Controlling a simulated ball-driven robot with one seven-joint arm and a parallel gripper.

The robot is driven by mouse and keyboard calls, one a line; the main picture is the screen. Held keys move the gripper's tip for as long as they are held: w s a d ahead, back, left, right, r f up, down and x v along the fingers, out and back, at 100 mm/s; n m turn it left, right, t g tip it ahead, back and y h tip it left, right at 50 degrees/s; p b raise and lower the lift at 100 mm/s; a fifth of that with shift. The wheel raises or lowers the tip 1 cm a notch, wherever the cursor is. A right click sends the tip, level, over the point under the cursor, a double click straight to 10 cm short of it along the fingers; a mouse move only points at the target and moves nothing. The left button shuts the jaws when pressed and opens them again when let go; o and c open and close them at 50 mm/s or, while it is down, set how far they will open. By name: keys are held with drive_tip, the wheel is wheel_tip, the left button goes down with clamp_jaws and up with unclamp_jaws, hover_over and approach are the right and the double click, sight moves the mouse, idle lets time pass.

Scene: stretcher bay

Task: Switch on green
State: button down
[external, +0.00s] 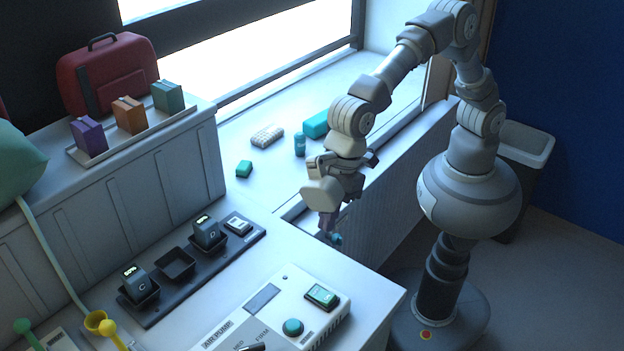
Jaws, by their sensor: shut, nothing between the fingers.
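A pale air pump (222,340) lies on the counter at the lower middle. It has a round teal-green button (293,327) and, to the right, a square part with a green face (322,294); I cannot tell from its look whether it is a switch or a display, or if it is lit. My gripper (328,228) points down behind the pump, beyond the counter's far edge and apart from the pump. It is shut and empty. A small teal thing (336,239) shows right by the fingertips; I cannot tell what it is.
A dark tray (165,312) holds blocks marked C and D. Purple, orange and green boxes (168,96) stand on a ledge by a red case (108,75). Teal items and a bottle (300,144) sit on the windowsill.

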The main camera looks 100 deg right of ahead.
drive_tip(key=s+a+f, duration=0.1)
drive_tip(key=f, duration=0.1)
drive_tip(key=shift+s+a+f+n+g, duration=0.3)
drive_tip(key=shift+s+a, duration=0.05)
drive_tip(key=b, duration=0.3)
hover_over(331, 299)
drive_tip(key=d, duration=0.1)
wheel_tip(331, 299, down, 12)
drive_tip(key=shift+d+f, duration=0.1)
drive_tip(key=shift+f+b, duration=0.4)
drive_tip(key=shift+f, duration=0.25)
drive_tip(key=shift+s+a+f+t+h, duration=0.3)
drive_tip(key=shift+a+f+t+h, duration=0.1)
drive_tip(key=shift+f+h, duration=0.2)
drive_tip(key=shift+w+d+r, duration=0.4)
drive_tip(key=shift+w+d, duration=0.2)
drive_tip(key=shift+d, duration=0.05)
